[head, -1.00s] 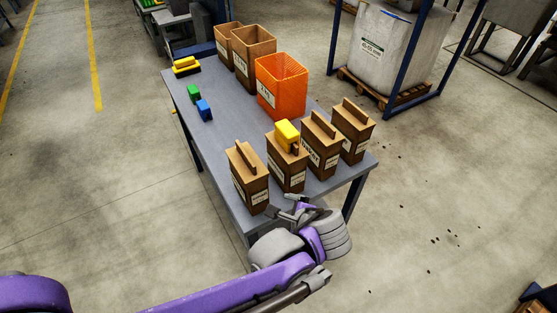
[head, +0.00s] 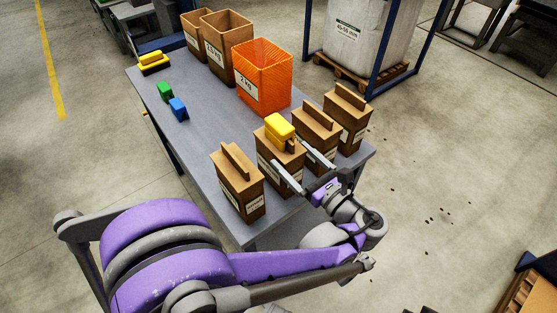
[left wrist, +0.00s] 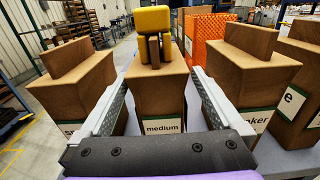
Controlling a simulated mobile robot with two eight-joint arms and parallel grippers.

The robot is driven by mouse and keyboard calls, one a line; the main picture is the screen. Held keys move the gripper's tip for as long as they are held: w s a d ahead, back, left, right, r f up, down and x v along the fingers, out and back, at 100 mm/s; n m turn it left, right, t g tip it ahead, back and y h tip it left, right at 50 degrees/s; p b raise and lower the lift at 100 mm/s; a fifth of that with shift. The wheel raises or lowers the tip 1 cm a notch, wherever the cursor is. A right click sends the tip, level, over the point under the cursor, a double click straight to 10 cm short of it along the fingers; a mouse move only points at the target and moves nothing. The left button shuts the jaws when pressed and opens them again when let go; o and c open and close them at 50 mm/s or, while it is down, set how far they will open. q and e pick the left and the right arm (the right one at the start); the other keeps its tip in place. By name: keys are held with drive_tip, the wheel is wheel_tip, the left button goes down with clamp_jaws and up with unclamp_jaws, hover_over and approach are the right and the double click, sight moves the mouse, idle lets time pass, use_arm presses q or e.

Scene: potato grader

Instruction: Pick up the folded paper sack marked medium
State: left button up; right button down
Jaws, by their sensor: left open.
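The brown paper sack marked medium (left wrist: 160,100) stands upright in the middle of the left wrist view, its label facing me. It also shows in the head view (head: 264,161), second from the left in the row of sacks. A yellow block (left wrist: 152,19) rests at its folded top; it shows in the head view too (head: 279,126). My left gripper (head: 287,151) is open, with one finger on each side of the medium sack. I cannot tell whether the fingers touch it. My right gripper is not in view.
Similar sacks stand close by, one left (left wrist: 75,85) and one right marked "...ker" (left wrist: 240,80), with another beyond (head: 347,117). An orange mesh crate (head: 262,80), open brown bags (head: 226,50) and small blocks (head: 178,110) are farther back on the grey table (head: 205,130).

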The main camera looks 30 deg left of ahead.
use_arm(q)
drive_tip(key=x, duration=0.5)
drive_tip(key=shift+a+f, duration=0.1)
drive_tip(key=shift+a, duration=0.35)
drive_tip(key=shift+c, duration=0.2)
clamp_jaws()
